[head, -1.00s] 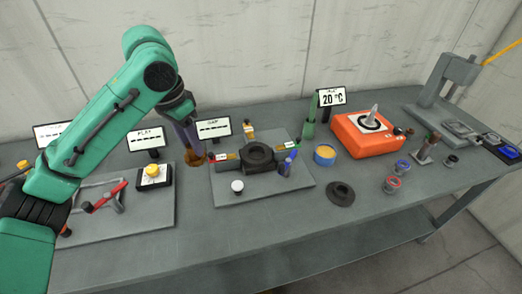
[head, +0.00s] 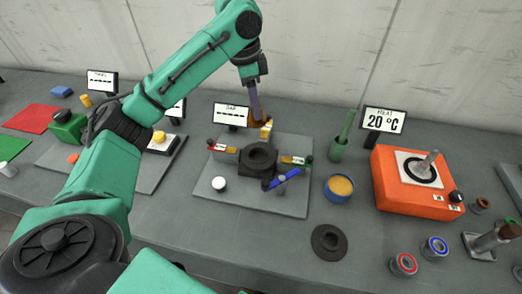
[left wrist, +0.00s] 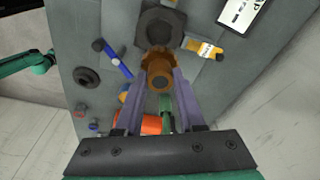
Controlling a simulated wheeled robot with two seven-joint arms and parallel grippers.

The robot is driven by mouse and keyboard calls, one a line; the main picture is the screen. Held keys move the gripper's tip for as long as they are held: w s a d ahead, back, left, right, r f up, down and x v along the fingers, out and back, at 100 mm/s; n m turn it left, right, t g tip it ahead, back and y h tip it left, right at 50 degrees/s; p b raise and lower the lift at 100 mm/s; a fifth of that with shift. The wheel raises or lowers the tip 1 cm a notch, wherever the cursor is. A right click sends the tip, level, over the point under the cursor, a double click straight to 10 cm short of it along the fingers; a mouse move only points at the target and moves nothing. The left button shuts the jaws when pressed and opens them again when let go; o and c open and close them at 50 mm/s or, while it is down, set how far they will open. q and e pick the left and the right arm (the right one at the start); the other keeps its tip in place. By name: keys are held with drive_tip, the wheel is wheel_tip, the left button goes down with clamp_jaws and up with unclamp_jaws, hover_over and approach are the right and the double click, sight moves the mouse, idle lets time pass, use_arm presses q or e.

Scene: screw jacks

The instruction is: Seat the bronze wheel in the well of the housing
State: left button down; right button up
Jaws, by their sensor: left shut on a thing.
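The bronze wheel (left wrist: 160,60) is between the fingers of my left gripper (left wrist: 160,88), which is shut on it. In the head view the left gripper (head: 257,112) points down over the back of the grey plate, behind the housing. The dark housing (head: 258,158) stands on the plate (head: 285,202) with its round well facing up; nothing shows in the well. In the left wrist view the housing (left wrist: 160,25) is just beyond the wheel, whose edge overlaps it in the picture. I cannot tell whether they touch. My right gripper is not seen.
Red and green labelled parts flank the housing, and a blue-handled piece (head: 284,178) is at its front right. A white knob (head: 218,184) is front left. A dark flanged ring (head: 328,242) and orange heater (head: 405,185) are to the right.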

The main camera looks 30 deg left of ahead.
sight(250, 118)
use_arm(q)
wheel_tip(250, 118, down, 15)
drive_tip(key=shift+w+d+f+p, duration=0.15)
drive_tip(key=shift+p, duration=0.75)
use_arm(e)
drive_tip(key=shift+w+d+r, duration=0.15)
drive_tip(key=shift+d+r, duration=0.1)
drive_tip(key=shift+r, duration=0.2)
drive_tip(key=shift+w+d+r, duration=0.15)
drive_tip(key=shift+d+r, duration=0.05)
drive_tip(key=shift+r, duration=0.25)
use_arm(q)
drive_tip(key=c, duration=0.5)
unclamp_jaws()
drive_tip(key=shift+f, duration=0.1)
drive_tip(key=shift+r, duration=0.2)
drive_tip(key=r, duration=0.4)
drive_tip(key=a+r+b, duration=0.1)
drive_tip(key=r, duration=0.3)
drive_tip(key=s+r, duration=0.1)
drive_tip(key=r, duration=0.2)
drive_tip(key=shift+s+a+r, duration=0.1)
drive_tip(key=shift+a+r, duration=0.1)
drive_tip(key=shift+r, duration=0.2)
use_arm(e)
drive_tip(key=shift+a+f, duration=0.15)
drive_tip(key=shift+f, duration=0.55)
